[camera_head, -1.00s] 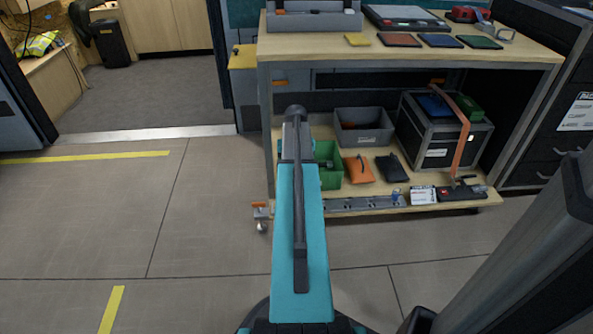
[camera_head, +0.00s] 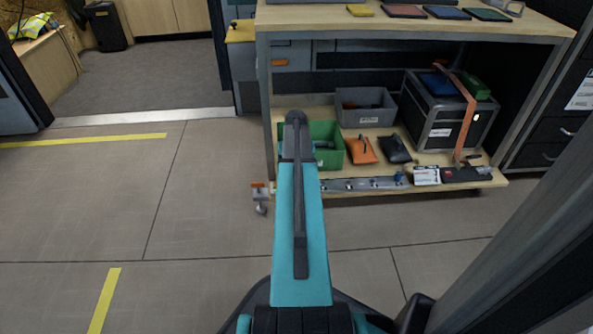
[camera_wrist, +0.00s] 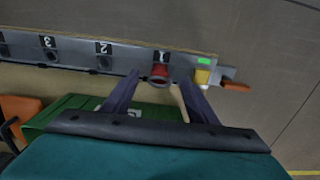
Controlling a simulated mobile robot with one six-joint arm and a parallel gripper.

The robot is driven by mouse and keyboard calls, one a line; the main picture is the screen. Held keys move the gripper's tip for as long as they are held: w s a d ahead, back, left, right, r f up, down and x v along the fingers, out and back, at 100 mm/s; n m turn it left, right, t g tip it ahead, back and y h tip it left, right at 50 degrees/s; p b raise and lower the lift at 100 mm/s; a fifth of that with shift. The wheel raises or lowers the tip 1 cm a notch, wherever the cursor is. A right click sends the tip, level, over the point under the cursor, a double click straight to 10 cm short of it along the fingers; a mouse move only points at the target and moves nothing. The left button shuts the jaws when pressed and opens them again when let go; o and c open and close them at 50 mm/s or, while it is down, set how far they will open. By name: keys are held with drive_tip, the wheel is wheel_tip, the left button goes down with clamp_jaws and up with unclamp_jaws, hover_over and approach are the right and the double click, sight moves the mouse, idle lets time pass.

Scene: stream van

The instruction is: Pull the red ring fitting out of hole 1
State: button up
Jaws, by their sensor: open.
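The red ring fitting (camera_wrist: 160,72) sits at the hole labelled 1 on a grey rail (camera_wrist: 128,57) in the wrist view. Holes labelled 2 and 3 lie to its left. The rail also shows along the lower shelf's front edge in the head view (camera_head: 365,184), where my arm hides its left part and the red fitting. My gripper (camera_wrist: 159,79) is open and empty, with one dark finger on each side of the red fitting in the picture. Whether the fingers are level with the fitting or short of it, I cannot tell.
A yellow piece (camera_wrist: 202,76) stands on the rail right of the red fitting, close to my right finger. A green bin (camera_wrist: 75,112) lies behind the rail. An orange pouch (camera_head: 361,150), a grey bin (camera_head: 365,107) and a strapped case (camera_head: 448,112) share the shelf.

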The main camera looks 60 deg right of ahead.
idle(0.3)
drive_tip(key=c, duration=1.3)
drive_tip(key=shift+o, duration=0.2)
drive_tip(key=shift+r+p, duration=1.5)
drive_tip(key=shift+r, duration=0.15)
drive_tip(key=shift+s+r+p, duration=0.1)
drive_tip(key=shift+r+p, duration=1)
drive_tip(key=shift+r, duration=0.2)
